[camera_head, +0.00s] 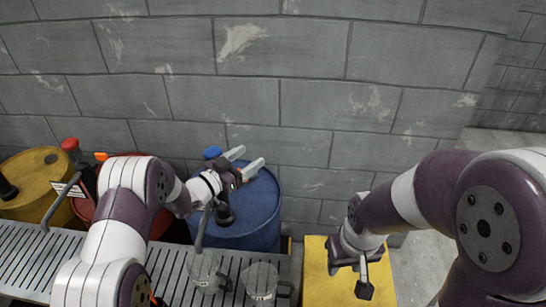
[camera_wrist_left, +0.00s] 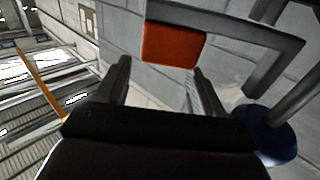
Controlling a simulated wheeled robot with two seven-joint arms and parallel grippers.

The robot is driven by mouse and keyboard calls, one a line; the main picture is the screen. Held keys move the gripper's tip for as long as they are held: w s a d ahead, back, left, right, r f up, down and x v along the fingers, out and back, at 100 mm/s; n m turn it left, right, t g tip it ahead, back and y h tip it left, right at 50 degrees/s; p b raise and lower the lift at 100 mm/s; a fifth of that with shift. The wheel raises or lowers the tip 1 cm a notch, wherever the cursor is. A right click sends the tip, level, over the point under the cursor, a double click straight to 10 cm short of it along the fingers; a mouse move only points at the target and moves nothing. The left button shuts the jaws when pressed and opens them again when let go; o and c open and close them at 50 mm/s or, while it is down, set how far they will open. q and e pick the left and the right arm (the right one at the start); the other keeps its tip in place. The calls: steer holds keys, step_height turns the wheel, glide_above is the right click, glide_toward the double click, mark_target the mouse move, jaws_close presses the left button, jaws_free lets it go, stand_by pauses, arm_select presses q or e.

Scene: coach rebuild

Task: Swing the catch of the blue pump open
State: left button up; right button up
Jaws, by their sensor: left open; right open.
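The blue pump has a blue knob (camera_head: 212,152) and stands on the blue drum (camera_head: 262,210); my left arm hides part of it. My left gripper (camera_head: 246,160) is over the drum, beside the knob, with its fingers apart and nothing between them. In the left wrist view, an orange block (camera_wrist_left: 172,46) on a bent grey bar (camera_wrist_left: 262,38), seemingly the catch, lies ahead of my open left gripper (camera_wrist_left: 160,75). The blue knob (camera_wrist_left: 270,135) is at lower right there. I cannot tell whether block and fingers touch. My right gripper (camera_head: 349,275) is open and empty above a yellow surface.
A yellow drum (camera_head: 38,165) and a red drum (camera_head: 85,212) with a red-knobbed pump (camera_head: 70,144) stand to the left. Two clear jugs (camera_head: 206,270) (camera_head: 260,280) stand on the slatted bench (camera_head: 30,255). The yellow block (camera_head: 318,285) is under my right gripper. A block wall closes the back.

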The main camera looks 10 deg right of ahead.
arm_select(q)
steer(key=s+d+r+b, duration=0.2)
steer(key=s+d+r, duration=0.4)
steer(key=d, duration=0.4)
steer(key=shift+r, duration=0.8)
